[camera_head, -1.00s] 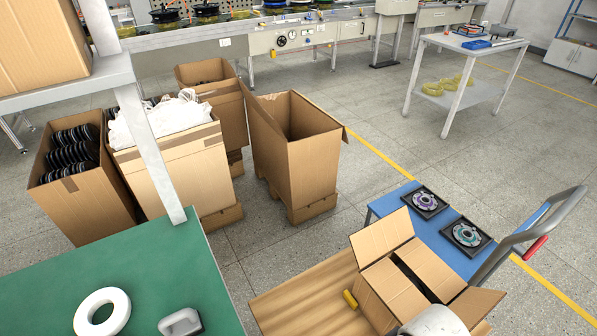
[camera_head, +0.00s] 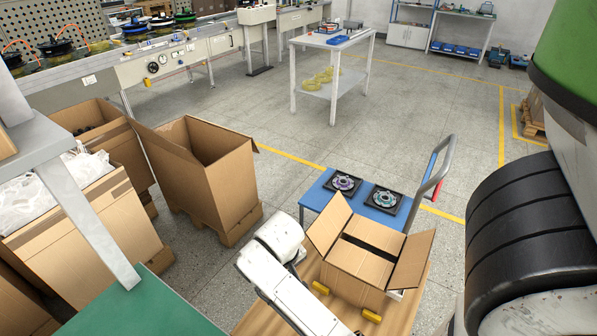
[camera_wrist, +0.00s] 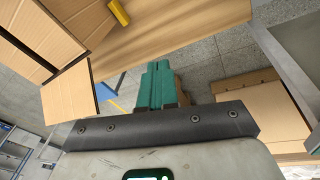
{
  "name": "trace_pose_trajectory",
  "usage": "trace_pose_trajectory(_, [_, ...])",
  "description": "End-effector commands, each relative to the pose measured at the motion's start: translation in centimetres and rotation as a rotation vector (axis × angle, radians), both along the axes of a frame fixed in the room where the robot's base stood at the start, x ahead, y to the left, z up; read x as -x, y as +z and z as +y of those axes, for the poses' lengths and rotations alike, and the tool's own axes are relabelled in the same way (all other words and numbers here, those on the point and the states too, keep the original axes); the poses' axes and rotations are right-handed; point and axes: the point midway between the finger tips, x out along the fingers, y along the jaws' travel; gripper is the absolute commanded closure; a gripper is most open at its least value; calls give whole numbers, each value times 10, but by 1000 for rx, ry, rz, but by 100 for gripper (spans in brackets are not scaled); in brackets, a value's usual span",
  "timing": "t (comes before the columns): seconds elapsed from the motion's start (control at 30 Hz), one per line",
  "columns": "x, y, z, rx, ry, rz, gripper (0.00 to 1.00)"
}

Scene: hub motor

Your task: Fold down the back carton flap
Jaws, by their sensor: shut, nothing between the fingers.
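The open carton (camera_head: 352,279) sits on a wooden tabletop (camera_head: 403,308) in the head view. Two of its flaps (camera_head: 371,237) lie inward over the top, with a dark gap between them. The left flap (camera_head: 328,222) stands up, and the right flap (camera_head: 412,261) sticks up and outward. In the wrist view the carton (camera_wrist: 40,32) is at upper left, with one flap (camera_wrist: 70,95) sticking out. My gripper (camera_wrist: 158,68) is shut and empty, with green fingers, apart from the carton in that picture. My white arm hides the gripper in the head view.
Yellow pieces (camera_head: 320,287) lie beside the carton. A blue cart (camera_head: 316,196) with two dark trays stands behind it. Tall cardboard boxes (camera_head: 206,180) stand to the left. A green tabletop (camera_head: 150,310) is at lower left. Floor beyond the cart is clear.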

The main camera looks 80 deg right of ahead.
Motion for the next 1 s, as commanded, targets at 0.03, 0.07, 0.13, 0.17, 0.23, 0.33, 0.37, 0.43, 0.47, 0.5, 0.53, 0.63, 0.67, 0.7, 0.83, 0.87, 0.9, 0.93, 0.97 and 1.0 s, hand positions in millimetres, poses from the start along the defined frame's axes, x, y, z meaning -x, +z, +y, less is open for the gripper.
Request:
trace_pose_trajectory(0.03, [-3, 8, -14, 6, -53, -5, 100])
trace_pose_trajectory(0.07, [-4, 11, -23, 8, -88, -7, 100])
trace_pose_trajectory(0.13, [-6, 18, -44, 15, -174, -12, 100])
trace_pose_trajectory(0.17, [-7, 21, -54, 16, -213, -15, 100])
trace_pose_trajectory(0.23, [-7, 30, -78, 17, -316, -22, 100])
trace_pose_trajectory(0.33, [-5, 45, -114, 10, -478, -34, 100])
trace_pose_trajectory(0.37, [-4, 50, -124, 5, -529, -38, 100])
trace_pose_trajectory(0.43, [-1, 61, -148, -9, -646, -47, 100])
trace_pose_trajectory(0.47, [0, 66, -158, -17, -696, -51, 100])
trace_pose_trajectory(0.5, [2, 73, -171, -32, -767, -58, 100])
trace_pose_trajectory(0.53, [4, 78, -181, -44, -818, -62, 100])
trace_pose_trajectory(0.63, [7, 95, -208, -91, -974, -78, 100])
trace_pose_trajectory(0.67, [8, 100, -214, -105, -1015, -82, 100])
trace_pose_trajectory(0.7, [9, 105, -222, -125, -1063, -87, 100])
trace_pose_trajectory(0.83, [9, 119, -239, -177, -1175, -99, 100])
trace_pose_trajectory(0.87, [9, 121, -242, -185, -1191, -101, 100])
trace_pose_trajectory(0.9, [9, 123, -244, -195, -1208, -102, 100])
trace_pose_trajectory(0.93, [9, 124, -246, -200, -1219, -105, 100])
trace_pose_trajectory(0.97, [9, 125, -247, -205, -1227, -106, 100])
trace_pose_trajectory(1.0, [9, 125, -247, -208, -1233, -105, 100])
